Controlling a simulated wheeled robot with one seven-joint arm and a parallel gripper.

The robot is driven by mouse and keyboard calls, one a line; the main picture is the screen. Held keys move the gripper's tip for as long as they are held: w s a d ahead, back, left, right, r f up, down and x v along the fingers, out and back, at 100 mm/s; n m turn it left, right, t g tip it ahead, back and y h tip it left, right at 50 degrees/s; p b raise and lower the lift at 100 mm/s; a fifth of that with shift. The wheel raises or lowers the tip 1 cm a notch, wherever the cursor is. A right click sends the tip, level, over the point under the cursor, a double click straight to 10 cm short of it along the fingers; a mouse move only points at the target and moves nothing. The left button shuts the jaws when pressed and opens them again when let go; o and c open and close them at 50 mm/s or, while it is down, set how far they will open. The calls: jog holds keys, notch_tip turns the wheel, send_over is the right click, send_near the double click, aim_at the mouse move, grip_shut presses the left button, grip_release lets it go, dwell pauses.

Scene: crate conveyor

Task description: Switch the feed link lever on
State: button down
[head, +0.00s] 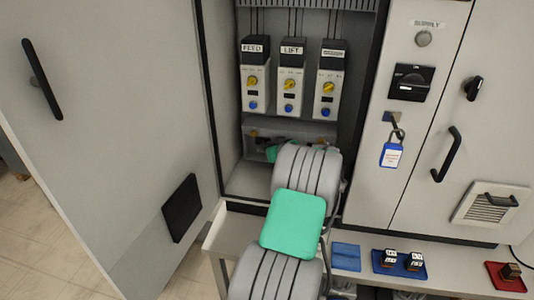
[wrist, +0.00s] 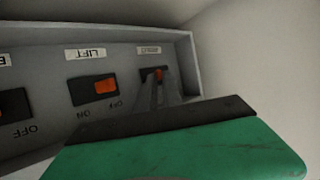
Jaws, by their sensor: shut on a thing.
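The low grey switch box (head: 318,129) sits inside the open cabinet, below the drive units, and shows upside down in the wrist view (wrist: 187,60). The rightmost switch there has a blurred label and a red lever (wrist: 159,73); its place matches the left end of the box under the FEED unit, so I take it as the feed link lever. My gripper (wrist: 158,90) is shut on this lever, its narrow grey fingertips around it. The lever's on or off position cannot be told. In the head view my arm hides most of my gripper (head: 270,151).
The LIFT switch (wrist: 93,90) with an orange rocker is close beside my gripper, with another switch (wrist: 12,103) farther left. The FEED drive unit (head: 255,78) hangs above. The open cabinet door (head: 120,120) stands left. A blue tray (head: 400,264) lies on the shelf below.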

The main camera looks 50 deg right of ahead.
jog(key=shift+w+a, duration=0.15)
jog(key=shift+w, duration=0.05)
jog(key=c, duration=1.7)
grip_release()
jog(key=shift+w, duration=0.15)
jog(key=shift+o, duration=1)
jog(key=b+v, duration=0.1)
jog(key=v, duration=0.7)
